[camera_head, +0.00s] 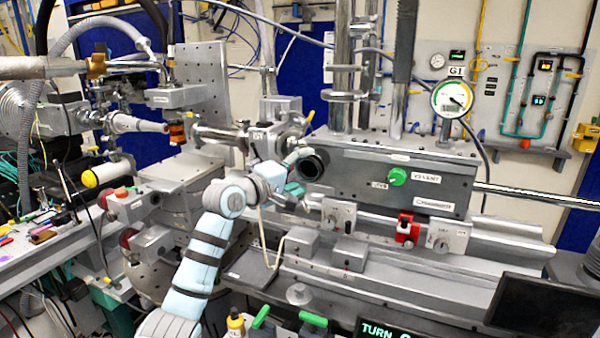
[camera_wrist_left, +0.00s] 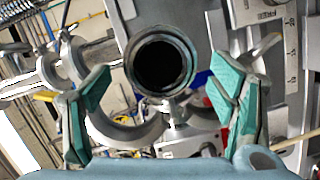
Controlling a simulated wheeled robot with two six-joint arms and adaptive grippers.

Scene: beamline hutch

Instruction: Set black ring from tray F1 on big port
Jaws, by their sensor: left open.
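The black ring (camera_head: 313,163) shows as a dark round rim at the mouth of a port on the grey chamber in the head view. In the left wrist view, the big port (camera_wrist_left: 160,62) is a round mouth with a dark bore and a dark rim; where ring and port meet I cannot tell. My left gripper (camera_head: 297,174) is beside this mouth. In the left wrist view, my left gripper (camera_wrist_left: 160,90) is open, its green-padded fingers to either side of and apart from the port. Tray F1 cannot be made out by its label. My right gripper is not in view.
The grey chamber (camera_head: 440,190) carries a green knob (camera_head: 398,177) and a red clamp (camera_head: 407,230) below. A flat grey tray (camera_head: 250,272) lies near the rail. A curved metal pipe (camera_wrist_left: 125,130) is close below the port in the wrist view. A monitor (camera_head: 545,308) stands front right.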

